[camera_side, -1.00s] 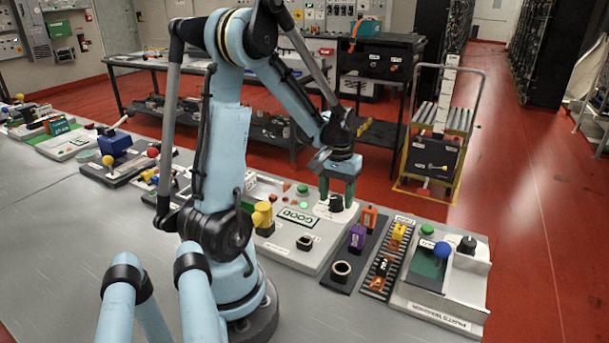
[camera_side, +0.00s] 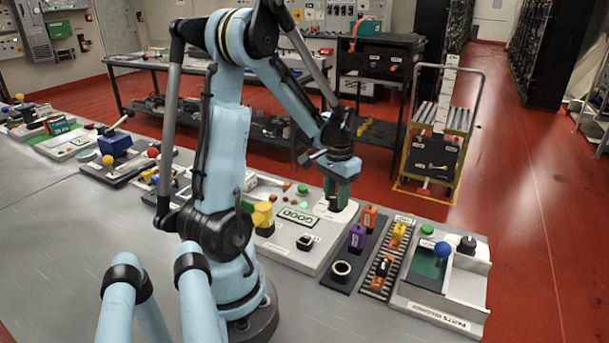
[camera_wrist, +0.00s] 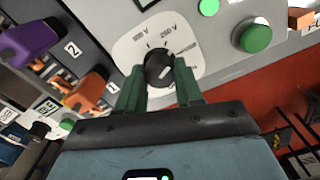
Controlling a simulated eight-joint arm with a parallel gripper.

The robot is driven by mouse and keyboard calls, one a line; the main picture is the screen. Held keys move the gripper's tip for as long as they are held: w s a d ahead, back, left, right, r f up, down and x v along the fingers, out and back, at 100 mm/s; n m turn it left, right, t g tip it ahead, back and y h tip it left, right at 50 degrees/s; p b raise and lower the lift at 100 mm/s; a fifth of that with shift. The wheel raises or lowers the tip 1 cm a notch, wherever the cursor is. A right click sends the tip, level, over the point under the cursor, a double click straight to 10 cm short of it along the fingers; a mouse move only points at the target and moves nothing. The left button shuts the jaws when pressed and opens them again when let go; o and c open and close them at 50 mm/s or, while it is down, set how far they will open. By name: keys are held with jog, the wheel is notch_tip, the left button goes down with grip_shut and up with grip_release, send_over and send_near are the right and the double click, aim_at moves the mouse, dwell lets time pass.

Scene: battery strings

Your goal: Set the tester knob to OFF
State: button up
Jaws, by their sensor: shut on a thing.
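The tester's display (camera_side: 297,216) reads GOOD. The dial's OFF mark cannot be read here.
A green button (camera_wrist: 256,38) and a lit green lamp (camera_wrist: 208,7) are near the dial. The front of the bench is clear.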

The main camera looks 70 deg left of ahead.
jog(key=shift+m, duration=0.9)
jog(key=m, duration=0.4)
jog(key=shift+m, duration=0.9)
jog(key=m, duration=0.4)
jog(key=shift+m, duration=0.8)
